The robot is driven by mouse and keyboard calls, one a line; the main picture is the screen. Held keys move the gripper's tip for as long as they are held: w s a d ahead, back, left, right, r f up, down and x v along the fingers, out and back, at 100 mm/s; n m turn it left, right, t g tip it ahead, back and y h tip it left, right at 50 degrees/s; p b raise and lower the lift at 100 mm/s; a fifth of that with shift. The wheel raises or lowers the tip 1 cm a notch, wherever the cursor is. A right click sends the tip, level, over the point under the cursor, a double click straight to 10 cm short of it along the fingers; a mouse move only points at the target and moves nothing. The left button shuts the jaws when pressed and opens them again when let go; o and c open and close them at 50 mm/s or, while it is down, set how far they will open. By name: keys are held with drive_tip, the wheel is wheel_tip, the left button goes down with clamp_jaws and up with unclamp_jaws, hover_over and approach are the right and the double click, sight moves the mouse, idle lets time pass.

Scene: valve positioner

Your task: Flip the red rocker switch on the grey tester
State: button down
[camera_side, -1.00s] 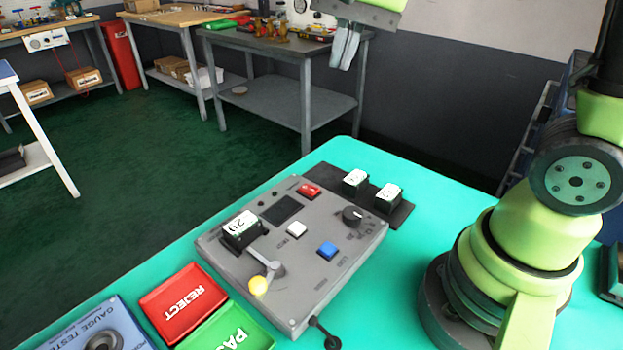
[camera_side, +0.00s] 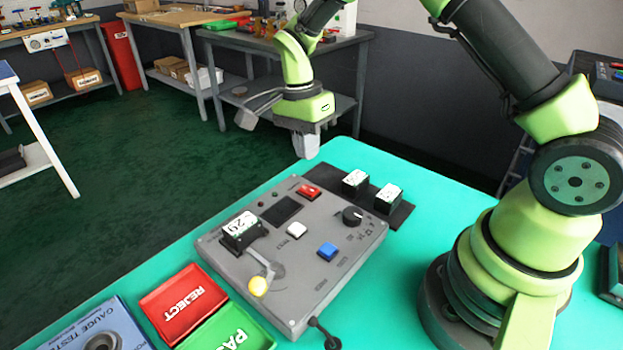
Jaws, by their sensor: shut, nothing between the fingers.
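The grey tester (camera_side: 330,280) lies on the teal table top. Its red rocker switch (camera_side: 308,191) is near the tester's far edge, beside a dark display. Which way the rocker is tipped is too small to tell. My gripper (camera_side: 306,157) is shut and empty, pointing down. In the picture its fingertips are just above the red rocker, with a gap between them. How far off they are in depth I cannot tell.
The tester also bears a white button (camera_side: 297,230), a blue button (camera_side: 327,251), a black knob (camera_side: 352,215), a yellow-tipped lever (camera_side: 258,286) and a block marked 29 (camera_side: 241,230). Two blocks stand on a dark mat (camera_side: 399,215). Red (camera_side: 185,300) and green (camera_side: 228,333) trays lie in front.

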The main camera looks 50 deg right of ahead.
drive_tip(key=f, duration=0.4)
drive_tip(key=s+f, duration=0.1)
drive_tip(key=f, duration=0.2)
drive_tip(key=shift+s+f, duration=0.55)
drive_tip(key=shift+f, duration=0.2)
drive_tip(key=shift+w, duration=0.1)
drive_tip(key=shift+w+r, duration=0.2)
drive_tip(key=shift+w, duration=0.55)
drive_tip(key=shift+w+r, duration=0.15)
drive_tip(key=shift+r, duration=0.05)
wheel_tip(320, 180, up, 14)
approach(314, 191)
drive_tip(key=f, duration=0.5)
drive_tip(key=s+f, duration=0.1)
drive_tip(key=f, duration=0.1)
drive_tip(key=shift+f, duration=0.25)
